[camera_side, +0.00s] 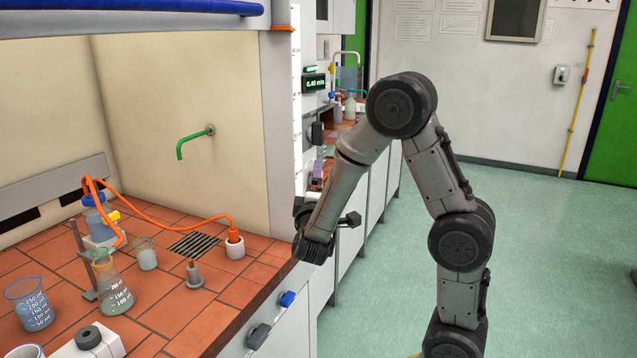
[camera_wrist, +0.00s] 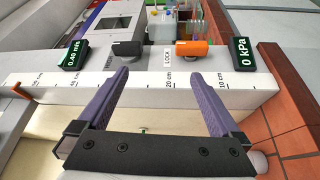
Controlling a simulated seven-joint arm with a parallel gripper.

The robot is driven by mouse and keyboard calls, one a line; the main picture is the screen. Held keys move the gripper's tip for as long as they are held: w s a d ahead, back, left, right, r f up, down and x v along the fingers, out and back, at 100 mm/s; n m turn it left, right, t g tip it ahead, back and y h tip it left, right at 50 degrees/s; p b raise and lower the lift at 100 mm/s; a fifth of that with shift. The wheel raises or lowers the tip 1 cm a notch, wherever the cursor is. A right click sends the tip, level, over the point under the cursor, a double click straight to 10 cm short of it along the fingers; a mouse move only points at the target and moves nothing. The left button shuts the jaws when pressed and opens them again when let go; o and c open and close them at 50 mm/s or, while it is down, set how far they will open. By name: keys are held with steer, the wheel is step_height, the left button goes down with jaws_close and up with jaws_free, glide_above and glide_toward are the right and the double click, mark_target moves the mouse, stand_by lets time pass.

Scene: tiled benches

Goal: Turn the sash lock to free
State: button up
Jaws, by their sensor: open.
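In the wrist view, an orange knob (camera_wrist: 192,48) sits on the white post (camera_wrist: 262,82), with a LOCK label (camera_wrist: 167,57) just left of it. A black knob (camera_wrist: 127,50) sits on the label's other side. Which knob the label belongs to is not certain, though it lies closer to the orange one. My gripper (camera_wrist: 157,76) is open, its two purple fingers reaching toward the post with nothing between them. The right fingertip is nearest the orange knob and the left nearest the black knob. In the side view my arm hides the post's lower part; the black knob (camera_side: 316,132) shows above it.
A green display (camera_side: 313,82) is on the post above the black knob; a 0 kPa display (camera_wrist: 241,52) is beyond the orange knob. Glass beakers and a flask (camera_side: 115,291) stand on the red tiled bench (camera_side: 205,325) at left.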

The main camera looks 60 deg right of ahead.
step_height(320, 180, down, 5)
steer(key=n, duration=0.1)
steer(key=shift+g+y, duration=0.3)
steer(key=shift+g, duration=0.1)
steer(key=x, duration=1.4)
steer(key=shift+w+d+f, duration=0.1)
steer(key=shift+d+f, duration=0.05)
steer(key=shift+d, duration=0.15)
steer(key=c, duration=1.2)
steer(key=shift+o, duration=0.2)
steer(key=m+y, duration=0.1)
steer(key=y, duration=0.2)
steer(key=shift+g, duration=0.4)
steer(key=shift+m+g+y, duration=0.4)
steer(key=shift+m+y, duration=0.2)
steer(key=shift+y, duration=2)
